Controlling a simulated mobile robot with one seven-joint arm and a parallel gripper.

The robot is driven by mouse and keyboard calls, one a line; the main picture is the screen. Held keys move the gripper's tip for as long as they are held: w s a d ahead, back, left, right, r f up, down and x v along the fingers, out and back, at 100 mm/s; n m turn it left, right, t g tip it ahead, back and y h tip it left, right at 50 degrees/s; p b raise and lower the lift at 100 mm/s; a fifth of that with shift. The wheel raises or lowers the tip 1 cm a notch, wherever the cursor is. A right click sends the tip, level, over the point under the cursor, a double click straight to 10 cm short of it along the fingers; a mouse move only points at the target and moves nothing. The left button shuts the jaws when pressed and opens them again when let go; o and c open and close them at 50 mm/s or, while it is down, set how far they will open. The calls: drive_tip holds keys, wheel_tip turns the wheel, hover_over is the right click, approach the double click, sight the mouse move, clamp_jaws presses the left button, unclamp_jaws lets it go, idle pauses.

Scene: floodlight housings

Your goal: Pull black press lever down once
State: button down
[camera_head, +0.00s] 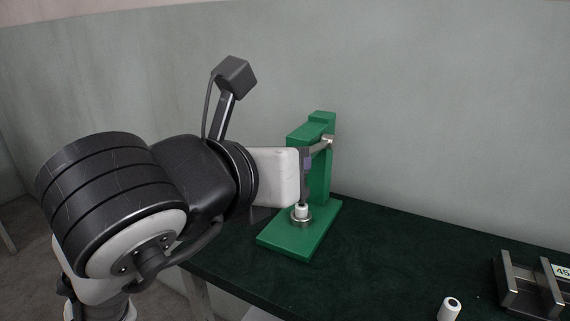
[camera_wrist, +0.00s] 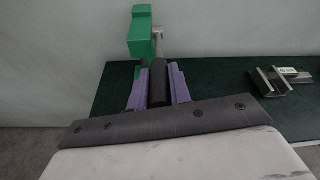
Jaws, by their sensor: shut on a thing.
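A green press (camera_head: 318,178) stands on the dark green table. Its lever arm (camera_head: 322,145) shows as a short grey bar near the press head. In the wrist view the black lever grip (camera_wrist: 159,84) lies between the two purple fingers of my gripper (camera_wrist: 158,86), which is shut on it. In the head view my gripper (camera_head: 306,160) is at the left side of the press, and its white body hides much of the lever. A white cylindrical part (camera_head: 301,211) stands upright in a metal ring on the press base, under the press head.
A grey metal fixture (camera_head: 530,284) with a number label is at the right. The table (camera_head: 400,240) between press and fixture is clear. A wall is close behind.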

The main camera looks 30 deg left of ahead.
drive_tip(key=shift+f+t+b, duration=0.6)
drive_tip(key=shift+f+b, duration=0.35)
drive_tip(key=shift+b, duration=0.6)
drive_tip(key=c, duration=1.2)
unclamp_jaws()
drive_tip(key=shift+r, duration=0.15)
drive_tip(key=shift+s, duration=0.15)
